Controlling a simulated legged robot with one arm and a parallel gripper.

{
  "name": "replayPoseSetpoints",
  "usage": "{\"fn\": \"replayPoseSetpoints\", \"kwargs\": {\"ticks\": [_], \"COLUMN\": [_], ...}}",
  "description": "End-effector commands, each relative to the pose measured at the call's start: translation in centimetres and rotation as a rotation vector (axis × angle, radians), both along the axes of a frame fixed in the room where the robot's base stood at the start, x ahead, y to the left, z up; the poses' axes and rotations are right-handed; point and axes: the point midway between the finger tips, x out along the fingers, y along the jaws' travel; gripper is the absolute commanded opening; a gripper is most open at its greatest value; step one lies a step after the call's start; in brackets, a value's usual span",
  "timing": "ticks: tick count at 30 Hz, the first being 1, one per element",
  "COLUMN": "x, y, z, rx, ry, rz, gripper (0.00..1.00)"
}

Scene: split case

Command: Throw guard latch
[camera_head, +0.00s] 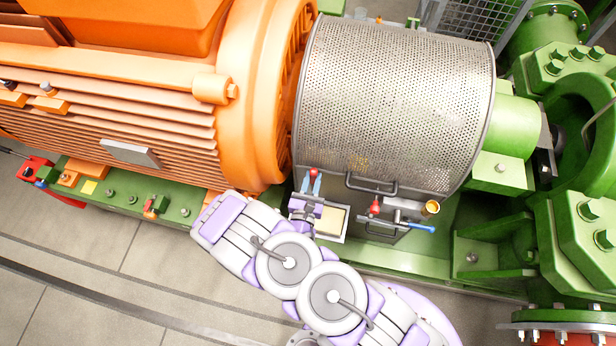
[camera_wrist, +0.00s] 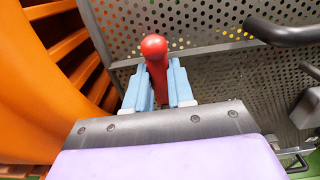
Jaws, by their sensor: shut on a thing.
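The guard (camera_head: 395,100) is a curved perforated metal cover between the orange motor and the green machinery. A red-knobbed latch handle (camera_wrist: 155,60) stands at its lower left edge. My gripper (camera_head: 311,185) is at this handle, and its two light blue fingers are on either side of it. In the wrist view, my gripper (camera_wrist: 160,88) is shut on the red handle, with the round knob showing above the fingertips. The handle's lower part and base are hidden by the fingers and gripper body.
A dark grab handle (camera_head: 371,187) sits on the guard to the right of my gripper. Beyond it are another red knob (camera_head: 375,207), a brass fitting (camera_head: 431,207) and a blue lever (camera_head: 421,228). The orange motor (camera_head: 262,100) is close on the left.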

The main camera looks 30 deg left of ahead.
Motion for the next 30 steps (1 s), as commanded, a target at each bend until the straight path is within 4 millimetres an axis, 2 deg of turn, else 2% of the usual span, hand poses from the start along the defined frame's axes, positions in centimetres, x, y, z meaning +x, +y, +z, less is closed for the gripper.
{"fn": "replayPoseSetpoints", "kwargs": {"ticks": [14,15,21,23,30], "x": [-0.05,-0.05,-0.02,-0.01,0.03], "y": [-0.02,0.01,0.04,0.00,-0.19], "z": [-0.24,-0.24,-0.17,-0.14,-0.06], "rx": [-0.018,-0.018,-0.016,-0.016,-0.014], "ry": [0.001,0.001,-0.002,-0.002,-0.002], "rz": [0.000,0.000,-0.001,-0.002,-0.002], "gripper": [0.00,0.26,0.45,0.49,0.49]}}
